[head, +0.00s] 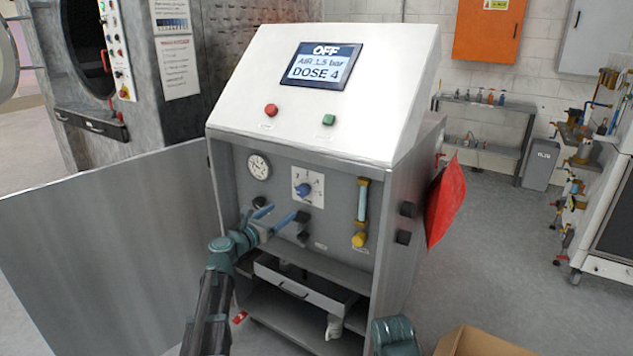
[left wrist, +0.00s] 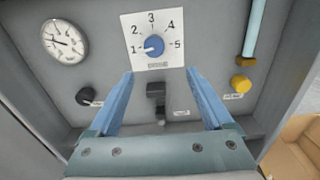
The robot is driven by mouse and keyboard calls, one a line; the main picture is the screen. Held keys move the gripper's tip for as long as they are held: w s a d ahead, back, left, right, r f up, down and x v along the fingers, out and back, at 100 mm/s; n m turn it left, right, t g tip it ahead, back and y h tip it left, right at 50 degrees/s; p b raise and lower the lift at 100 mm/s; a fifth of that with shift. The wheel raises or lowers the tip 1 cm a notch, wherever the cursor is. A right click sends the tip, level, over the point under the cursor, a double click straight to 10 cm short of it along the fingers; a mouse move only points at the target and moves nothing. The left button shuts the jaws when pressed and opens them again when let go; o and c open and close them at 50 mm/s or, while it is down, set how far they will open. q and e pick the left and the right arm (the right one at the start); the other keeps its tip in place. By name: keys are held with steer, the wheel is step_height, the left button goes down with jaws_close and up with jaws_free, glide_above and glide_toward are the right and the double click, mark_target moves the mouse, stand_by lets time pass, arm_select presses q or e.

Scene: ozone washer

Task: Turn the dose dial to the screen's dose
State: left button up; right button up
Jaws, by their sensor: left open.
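The screen (head: 321,66) on the white sloped console reads OFF, AIR 1.5 bar and DOSE 4. The dose dial (head: 304,190) is a blue knob on a white plate on the grey panel below. In the left wrist view the dial (left wrist: 154,46) sits among the numbers 1 to 5, and its mark points left, close to 1. My left gripper (head: 277,214) is open and empty, just below and left of the dial in the head view. In the left wrist view its two blue fingers (left wrist: 160,72) stand apart below the dial plate. My right gripper's fingers are not in view.
A pressure gauge (head: 259,166) is left of the dial, and a flow tube (head: 362,200) with a yellow knob (head: 359,239) is right. Black fittings (head: 302,217) sit under the dial. An open drawer (head: 296,290) juts out below. A cabinet door (head: 110,235) stands open at left.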

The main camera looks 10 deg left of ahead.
mark_target(301, 192)
arm_select(q)
steer(key=shift+n, duration=0.4)
steer(key=x, duration=0.9)
steer(key=a+r+x, duration=0.1)
steer(key=x, duration=0.4)
steer(key=shift+w, duration=0.2)
jaws_close()
